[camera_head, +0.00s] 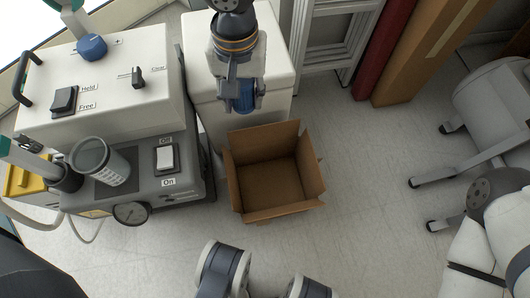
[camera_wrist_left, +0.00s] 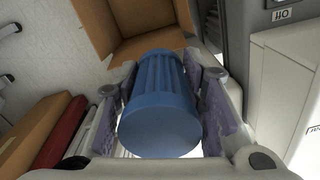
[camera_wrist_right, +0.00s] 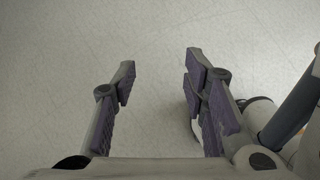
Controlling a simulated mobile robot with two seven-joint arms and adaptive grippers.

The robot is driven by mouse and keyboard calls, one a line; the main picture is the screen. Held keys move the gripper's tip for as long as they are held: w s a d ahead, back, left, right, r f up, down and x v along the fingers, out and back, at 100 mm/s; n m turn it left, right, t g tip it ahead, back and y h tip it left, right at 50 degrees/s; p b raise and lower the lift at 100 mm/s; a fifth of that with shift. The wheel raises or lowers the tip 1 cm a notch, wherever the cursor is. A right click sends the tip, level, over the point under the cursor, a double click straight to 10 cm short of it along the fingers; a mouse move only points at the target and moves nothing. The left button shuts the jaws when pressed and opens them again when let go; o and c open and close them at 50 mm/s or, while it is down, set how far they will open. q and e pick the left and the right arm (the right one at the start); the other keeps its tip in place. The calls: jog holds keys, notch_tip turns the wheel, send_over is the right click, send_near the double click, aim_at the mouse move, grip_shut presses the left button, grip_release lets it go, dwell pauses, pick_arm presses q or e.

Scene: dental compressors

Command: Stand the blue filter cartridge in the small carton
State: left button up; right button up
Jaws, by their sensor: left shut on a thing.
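The blue filter cartridge (camera_head: 243,97) is ribbed and cylindrical. My left gripper (camera_head: 241,88) is shut on it; in the left wrist view the cartridge (camera_wrist_left: 160,110) sits between both fingers with its round end toward the camera. The small brown carton (camera_head: 275,183) stands open on the floor with its flaps spread and looks empty. In the head view the cartridge is just beyond the carton's far flap, apart from its opening. The carton (camera_wrist_left: 97,25) also shows past the cartridge in the left wrist view. My right gripper (camera_wrist_right: 160,64) is open and empty above bare floor.
A grey and white compressor unit (camera_head: 100,95) with switches, a gauge and a clear cup stands left of the carton. A white cabinet (camera_head: 275,80) is behind it. Floor right of the carton is clear.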

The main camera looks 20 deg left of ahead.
pick_arm(q)
notch_tip(320, 180, down, 20)
jog(key=d+n+b, duration=0.1)
jog(key=n+b, duration=0.1)
jog(key=b, duration=0.2)
jog(key=n+b, duration=0.1)
jog(key=b, duration=0.3)
send_over(259, 191)
notch_tip(259, 191, down, 15)
notch_tip(259, 191, down, 10)
jog(key=b, duration=0.4)
jog(key=o, duration=1.2)
jog(key=shift+r, duration=0.1)
jog(key=shift+o, duration=0.2)
pick_arm(e)
jog(key=s+f+g, duration=0.2)
jog(key=s+f, duration=0.2)
jog(key=f, duration=0.6)
jog(key=shift+s+a, duration=0.2)
jog(key=shift+a, duration=0.2)
